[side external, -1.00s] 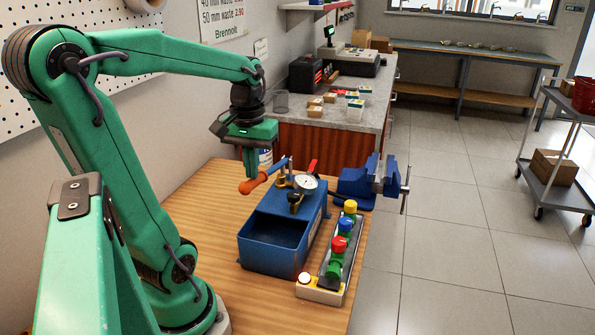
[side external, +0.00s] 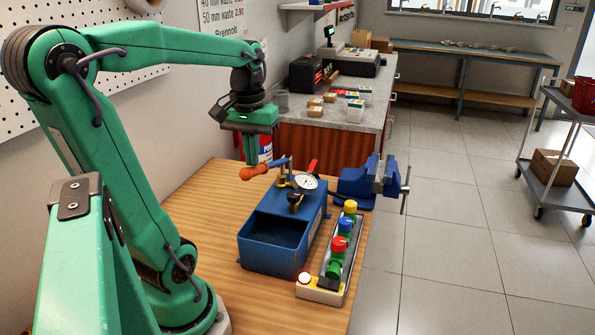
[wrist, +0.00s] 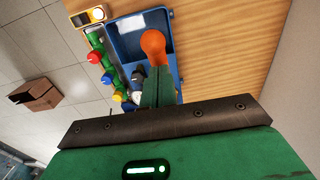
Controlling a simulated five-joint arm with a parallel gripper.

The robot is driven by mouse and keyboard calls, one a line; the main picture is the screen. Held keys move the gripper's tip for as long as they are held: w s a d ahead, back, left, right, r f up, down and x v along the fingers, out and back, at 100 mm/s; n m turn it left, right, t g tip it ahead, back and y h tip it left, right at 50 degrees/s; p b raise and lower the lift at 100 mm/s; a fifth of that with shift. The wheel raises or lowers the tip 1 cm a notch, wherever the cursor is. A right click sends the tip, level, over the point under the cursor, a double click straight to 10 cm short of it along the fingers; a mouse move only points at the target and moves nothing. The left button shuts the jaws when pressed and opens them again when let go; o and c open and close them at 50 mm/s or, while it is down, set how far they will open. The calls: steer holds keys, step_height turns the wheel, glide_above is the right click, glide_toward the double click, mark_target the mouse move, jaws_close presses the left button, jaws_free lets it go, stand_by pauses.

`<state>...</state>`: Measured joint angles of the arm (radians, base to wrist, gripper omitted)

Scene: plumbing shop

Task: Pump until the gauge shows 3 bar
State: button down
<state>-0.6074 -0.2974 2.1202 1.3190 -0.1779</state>
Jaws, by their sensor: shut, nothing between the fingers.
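The blue pump box (side external: 265,257) stands on the wooden bench with an open front trough. Its lever ends in an orange grip (side external: 252,173), which sticks out left and is close to level. The round white gauge (side external: 308,182) sits on top of the pump; its needle is too small to read. My gripper (side external: 251,162) is shut and empty, pointing down with its fingertips right at the grip; whether they touch it I cannot tell. In the wrist view the orange grip (wrist: 153,46) lies just beyond the shut green fingers (wrist: 158,76).
A strip with yellow, blue and red-topped valves (side external: 339,245) lies right of the pump. A blue vise (side external: 372,181) stands behind it at the bench edge. The wooden bench (side external: 200,210) is clear left of the pump.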

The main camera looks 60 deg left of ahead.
steer(key=shift+s+d+f, duration=0.6)
steer(key=shift+d+f, duration=0.05)
steer(key=shift+f, duration=4.65)
steer(key=r, duration=0.4)
steer(key=w+a+r, duration=0.1)
steer(key=r, duration=0.7)
steer(key=shift+w+a, duration=0.2)
steer(key=shift+a, duration=0.05)
steer(key=shift+r, duration=0.1)
steer(key=shift+s+d+f, duration=0.6)
steer(key=shift+f, duration=4.45)
steer(key=r, duration=0.6)
steer(key=w+a+r, duration=0.1)
steer(key=r, duration=0.2)
steer(key=shift+r, duration=0.25)
steer(key=shift+w+r, duration=0.1)
steer(key=shift+r, duration=0.2)
steer(key=shift+a+r, duration=0.1)
steer(key=shift+r, duration=2.4)
